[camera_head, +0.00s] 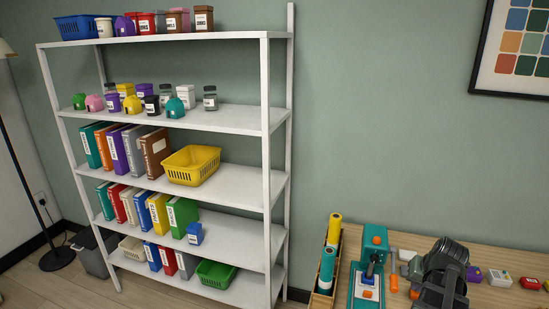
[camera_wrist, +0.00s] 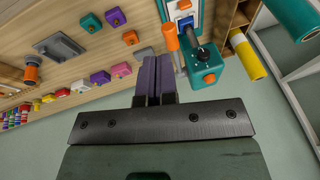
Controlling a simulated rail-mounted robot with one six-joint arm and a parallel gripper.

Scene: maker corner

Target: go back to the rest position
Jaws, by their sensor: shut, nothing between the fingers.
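My gripper (camera_wrist: 157,62) shows in the wrist view with its two dark purplish fingers together and nothing between them. It is over the wooden workbench (camera_wrist: 98,48), which lies at the top of that view with the green wall below. In the head view, the dark grey part of my arm (camera_head: 441,272) is above the workbench (camera_head: 500,256) at the lower right. The fingertips cannot be made out there.
A teal machine (camera_head: 367,291) with an orange knob stands close left of my arm. It also shows near the fingers in the wrist view (camera_wrist: 203,66). Yellow (camera_head: 334,229) and teal rolls stand left of it. Small boxes (camera_head: 499,278) lie right. A white shelf (camera_head: 231,187) stands left.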

